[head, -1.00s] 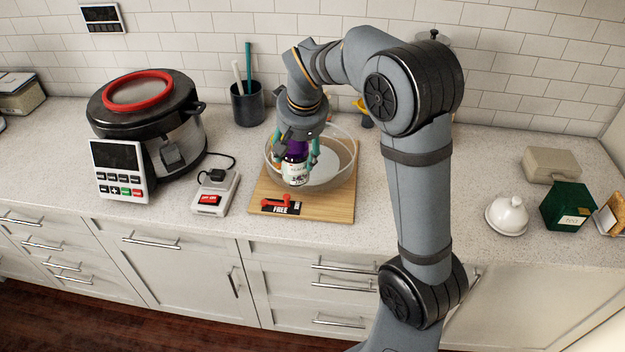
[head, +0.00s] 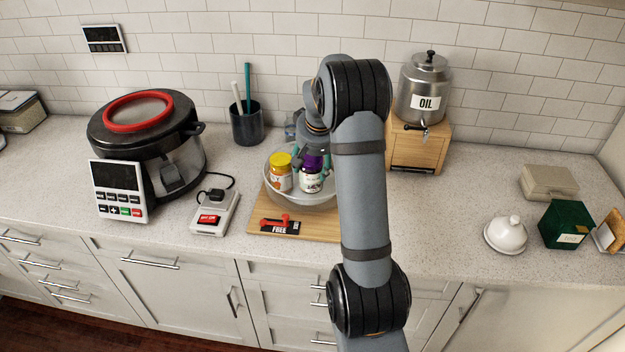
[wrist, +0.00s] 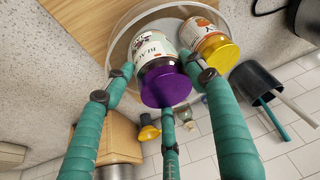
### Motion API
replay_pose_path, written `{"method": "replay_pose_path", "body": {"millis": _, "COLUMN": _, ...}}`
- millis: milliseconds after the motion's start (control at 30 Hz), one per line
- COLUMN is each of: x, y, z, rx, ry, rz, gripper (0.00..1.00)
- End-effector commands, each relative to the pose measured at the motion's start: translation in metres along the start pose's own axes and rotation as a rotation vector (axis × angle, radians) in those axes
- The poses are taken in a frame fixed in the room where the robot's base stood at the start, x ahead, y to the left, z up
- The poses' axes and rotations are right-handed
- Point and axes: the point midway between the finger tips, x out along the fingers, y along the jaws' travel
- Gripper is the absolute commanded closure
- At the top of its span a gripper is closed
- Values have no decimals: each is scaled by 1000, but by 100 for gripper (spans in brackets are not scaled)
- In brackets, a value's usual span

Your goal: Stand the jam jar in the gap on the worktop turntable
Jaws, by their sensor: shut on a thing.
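The jam jar (head: 311,184) has a purple lid and a pale label; it also shows in the wrist view (wrist: 164,84). My gripper (head: 312,174) is shut on it, with green fingers around its sides. The jar is upright within the clear, round, rimmed turntable (head: 298,202). I cannot tell whether its base touches the turntable floor. A yellow-lidded jar with an orange label (head: 279,179) stands close beside it on the left; it also shows in the wrist view (wrist: 213,45). My arm hides the turntable's right side.
The turntable is on a wooden board (head: 255,222) with a red-handled FREE switch (head: 280,226) in front. A utensil pot (head: 246,125), a switch box (head: 213,212) and a large cooker (head: 150,140) are left. An oil dispenser (head: 424,90) on a wooden stand (head: 420,150) is behind right.

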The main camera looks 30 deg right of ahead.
Motion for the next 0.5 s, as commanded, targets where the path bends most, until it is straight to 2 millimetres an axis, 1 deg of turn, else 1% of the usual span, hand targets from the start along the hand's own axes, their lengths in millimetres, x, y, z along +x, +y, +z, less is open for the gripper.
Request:
{"method": "replay_pose_path", "body": {"millis": 167, "x": 13, "y": 0, "z": 4, "rx": 0, "ry": 3, "rz": 0, "gripper": 97}}
{"method": "replay_pose_path", "body": {"millis": 300, "x": 31, "y": 0, "z": 12, "rx": -1, "ry": 0, "rz": 0, "gripper": 97}}
{"method": "replay_pose_path", "body": {"millis": 400, "x": 40, "y": 0, "z": 16, "rx": 0, "ry": 2, "rz": 0, "gripper": 97}}
{"method": "replay_pose_path", "body": {"millis": 500, "x": 44, "y": 0, "z": 16, "rx": 0, "ry": 5, "rz": 1, "gripper": 97}}
